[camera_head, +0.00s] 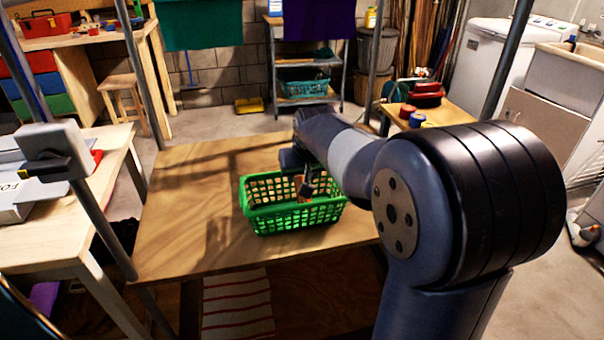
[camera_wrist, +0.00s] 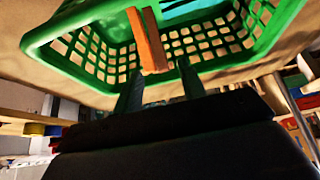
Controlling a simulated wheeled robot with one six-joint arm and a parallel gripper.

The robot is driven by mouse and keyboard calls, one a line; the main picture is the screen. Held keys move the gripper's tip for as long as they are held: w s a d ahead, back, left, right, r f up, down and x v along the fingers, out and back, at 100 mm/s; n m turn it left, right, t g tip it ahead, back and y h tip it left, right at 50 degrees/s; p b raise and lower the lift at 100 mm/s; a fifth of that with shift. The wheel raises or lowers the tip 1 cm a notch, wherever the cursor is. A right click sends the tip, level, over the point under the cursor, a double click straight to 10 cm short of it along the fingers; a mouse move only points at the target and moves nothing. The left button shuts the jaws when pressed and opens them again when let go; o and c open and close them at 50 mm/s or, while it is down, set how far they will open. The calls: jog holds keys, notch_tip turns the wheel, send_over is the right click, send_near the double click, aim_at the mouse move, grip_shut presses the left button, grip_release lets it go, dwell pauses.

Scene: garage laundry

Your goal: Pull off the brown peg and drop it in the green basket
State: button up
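The green basket (camera_head: 293,216) stands on the wooden table, and its open inside and rim fill the top of the wrist view (camera_wrist: 70,25). My gripper (camera_head: 306,188) is over the basket's opening. In the wrist view its two fingers (camera_wrist: 160,75) are spread apart with a gap between them. The brown peg (camera_wrist: 150,42), with two long prongs, is just past the fingertips, over or inside the basket. It appears apart from the fingers. I cannot tell whether it touches the basket floor.
The wooden table (camera_head: 185,205) is bare left of the basket. A grey post with a bracket (camera_head: 55,150) stands at the left. Green (camera_head: 203,22) and purple (camera_head: 318,18) cloths hang behind. A small table with coloured tins (camera_head: 417,120) is at the back right.

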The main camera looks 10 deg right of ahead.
jog(key=p+v, duration=0.2)
jog(key=v, duration=0.8)
jog(key=shift+s+r, duration=0.15)
jog(key=shift+r, duration=0.2)
jog(key=b+x, duration=0.2)
jog(key=x, duration=0.9)
jog(key=shift+s+r+p, duration=0.1)
jog(key=shift+r+p, duration=1.8)
jog(key=shift+r, duration=0.5)
